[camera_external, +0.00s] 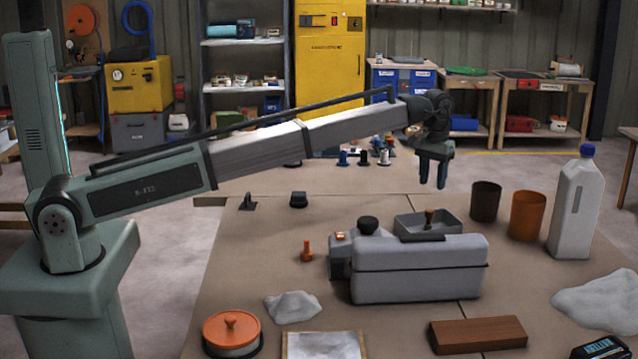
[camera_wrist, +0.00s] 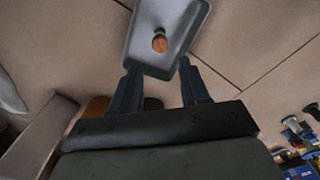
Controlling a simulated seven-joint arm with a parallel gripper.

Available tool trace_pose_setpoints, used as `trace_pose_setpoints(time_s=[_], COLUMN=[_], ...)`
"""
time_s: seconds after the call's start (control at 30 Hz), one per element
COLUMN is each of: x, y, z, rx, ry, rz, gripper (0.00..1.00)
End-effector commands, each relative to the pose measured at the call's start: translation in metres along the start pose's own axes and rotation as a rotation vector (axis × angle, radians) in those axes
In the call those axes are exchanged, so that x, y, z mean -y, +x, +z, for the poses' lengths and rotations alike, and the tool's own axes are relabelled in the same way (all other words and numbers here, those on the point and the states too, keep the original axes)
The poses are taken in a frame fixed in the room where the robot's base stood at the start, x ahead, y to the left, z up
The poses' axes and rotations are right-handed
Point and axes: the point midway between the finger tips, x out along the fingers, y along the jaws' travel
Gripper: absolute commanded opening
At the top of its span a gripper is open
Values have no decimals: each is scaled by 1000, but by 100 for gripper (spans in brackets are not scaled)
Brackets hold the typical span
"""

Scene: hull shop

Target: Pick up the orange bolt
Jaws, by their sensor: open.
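The orange bolt (camera_external: 307,249) stands upright, head up, on the brown table, left of the grey case. I cannot make it out in the wrist view. My gripper (camera_external: 433,186) points down above the table, to the right of the bolt and well apart from it. Its two fingers are apart with nothing between them. In the wrist view the fingers (camera_wrist: 160,69) frame the near end of a grey tray (camera_wrist: 140,50), which holds a brown-knobbed piece (camera_wrist: 160,41). This tray (camera_external: 402,224) is behind the grey case in the external view.
The long grey case (camera_external: 420,275) fills the table's middle. A dark cup (camera_external: 486,202), an orange-brown cup (camera_external: 528,215) and a tall bottle (camera_external: 577,210) stand at right. A grey lump (camera_external: 293,307) and an orange-lidded tin (camera_external: 232,335) are in front of the bolt. Table around the bolt is clear.

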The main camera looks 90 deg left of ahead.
Motion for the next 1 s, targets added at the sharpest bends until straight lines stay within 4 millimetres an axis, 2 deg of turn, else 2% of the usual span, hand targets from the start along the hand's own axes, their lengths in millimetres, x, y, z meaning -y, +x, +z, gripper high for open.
trace_pose_setpoints(time_s=[0.17,0.27,0.33,0.57,0.8,1.0], x=[0,6,16,65,123,157], y=[-7,-18,-22,-31,-23,-11], z=[0,13,31,121,225,285], rx=[-7,-19,-27,-57,-57,-36], ry=[1,1,2,3,-118,-325], rz=[4,11,15,31,35,27], gripper=[46,46,46,46,46,46])
